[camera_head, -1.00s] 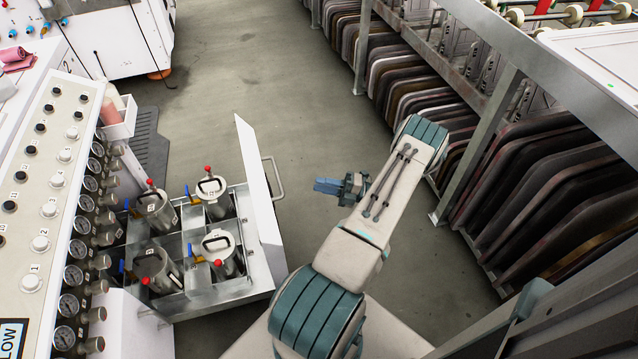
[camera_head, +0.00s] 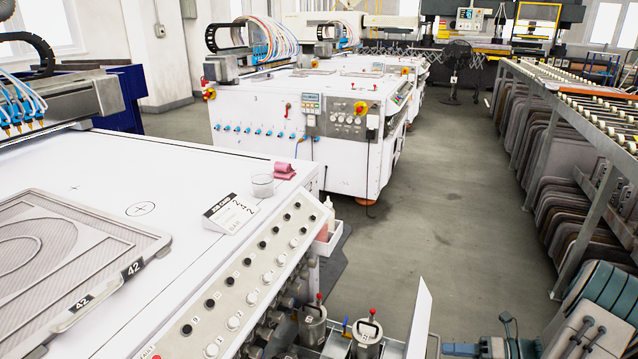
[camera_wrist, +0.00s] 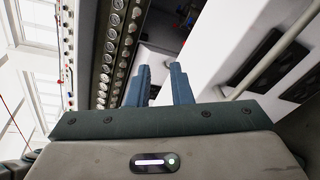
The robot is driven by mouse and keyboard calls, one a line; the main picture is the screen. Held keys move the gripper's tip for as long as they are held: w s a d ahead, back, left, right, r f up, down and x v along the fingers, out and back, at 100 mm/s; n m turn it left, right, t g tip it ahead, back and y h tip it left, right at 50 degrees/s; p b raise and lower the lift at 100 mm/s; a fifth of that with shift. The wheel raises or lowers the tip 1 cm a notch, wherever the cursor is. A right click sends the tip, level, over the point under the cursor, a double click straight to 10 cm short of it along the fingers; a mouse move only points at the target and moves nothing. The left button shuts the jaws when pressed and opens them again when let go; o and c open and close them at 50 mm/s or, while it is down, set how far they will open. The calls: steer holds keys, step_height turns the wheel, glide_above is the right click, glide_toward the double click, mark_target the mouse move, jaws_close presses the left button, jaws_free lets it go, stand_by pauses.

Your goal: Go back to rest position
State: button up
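My gripper (camera_head: 462,349) shows at the bottom edge of the head view, right of the drawer's white front panel, with its blue fingers pointing left. In the wrist view the two blue fingers (camera_wrist: 160,72) stand apart with a clear gap and nothing between them. My gripper is open and empty. My arm is folded at the lower right of the head view, mostly cut off by the frame.
Metal canisters (camera_head: 367,334) with red knobs sit in the open drawer, whose front panel (camera_head: 419,318) stands up beside my gripper. A rack (camera_head: 590,190) of frames lines the right. The aisle floor (camera_head: 455,220) is clear.

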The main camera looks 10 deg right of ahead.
steer(key=s+a+r+n+g+h+p, duration=0.1)
steer(key=a+r+n+g+h+p, duration=0.25)
steer(key=a+r+n, duration=0.7)
steer(key=a+r+n+g+h+p, duration=0.3)
steer(key=a+r+n+g+p, duration=0.3)
steer(key=r, duration=0.7)
steer(key=s+a+r+n+t+h+p, duration=0.2)
steer(key=s+a+r+n+h+p, duration=0.2)
steer(key=r+n, duration=0.5)
steer(key=s+a+r+n+t+h+p, duration=0.3)
steer(key=s+a+r+n+p, duration=0.2)
steer(key=r+n, duration=0.4)
steer(key=shift+s+a+r+n+h, duration=0.3)
steer(key=shift+s+n, duration=0.2)
steer(key=shift+n, duration=0.25)
steer(key=shift+s+d, duration=0.1)
steer(key=shift+d, duration=0.1)
